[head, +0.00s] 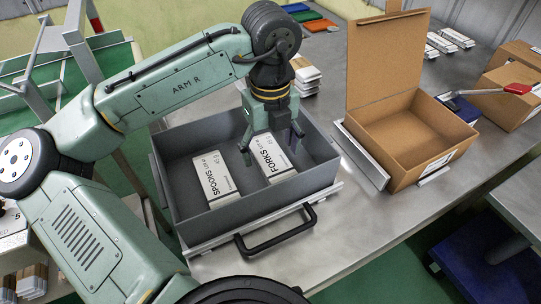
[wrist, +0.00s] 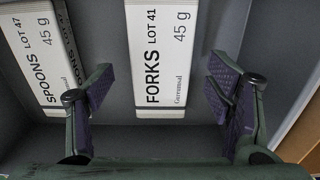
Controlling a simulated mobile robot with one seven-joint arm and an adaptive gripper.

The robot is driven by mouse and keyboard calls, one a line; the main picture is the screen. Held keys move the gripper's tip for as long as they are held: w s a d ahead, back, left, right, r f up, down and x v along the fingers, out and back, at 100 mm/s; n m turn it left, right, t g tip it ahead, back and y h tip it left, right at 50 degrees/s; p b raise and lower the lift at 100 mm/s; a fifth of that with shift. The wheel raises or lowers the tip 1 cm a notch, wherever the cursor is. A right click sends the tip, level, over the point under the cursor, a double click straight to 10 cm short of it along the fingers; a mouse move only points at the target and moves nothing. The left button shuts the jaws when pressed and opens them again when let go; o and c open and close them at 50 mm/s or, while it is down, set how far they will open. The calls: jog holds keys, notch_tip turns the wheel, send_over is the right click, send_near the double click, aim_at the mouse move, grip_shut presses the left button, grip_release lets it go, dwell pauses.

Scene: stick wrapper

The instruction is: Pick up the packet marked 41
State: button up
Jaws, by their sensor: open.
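The packet marked 41 (wrist: 162,60) is a white box labelled FORKS LOT 41, 45 g. It lies in the right part of a grey tray (head: 187,231), and its label also shows in the head view (head: 276,163). A second white packet, SPOONS LOT 47 (wrist: 38,55), lies to its left in the same tray; the head view shows it too (head: 214,180). My gripper (wrist: 158,92) is open and empty, above the tray. In the wrist view its fingers stand to either side of the FORKS packet, apart from it. The far end of this packet is cut off there.
The tray has a black handle (head: 277,232) at its front. An open cardboard box (head: 418,152) stands to the right with its lid raised. A red-handled tool (head: 515,89) and more boxes lie beyond it. White packets (head: 305,77) are stacked behind the tray.

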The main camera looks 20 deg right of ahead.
jog(key=shift+f, duration=0.8)
jog(key=shift+c, duration=0.3)
jog(key=c, duration=1.2)
jog(key=shift+r, duration=0.1)
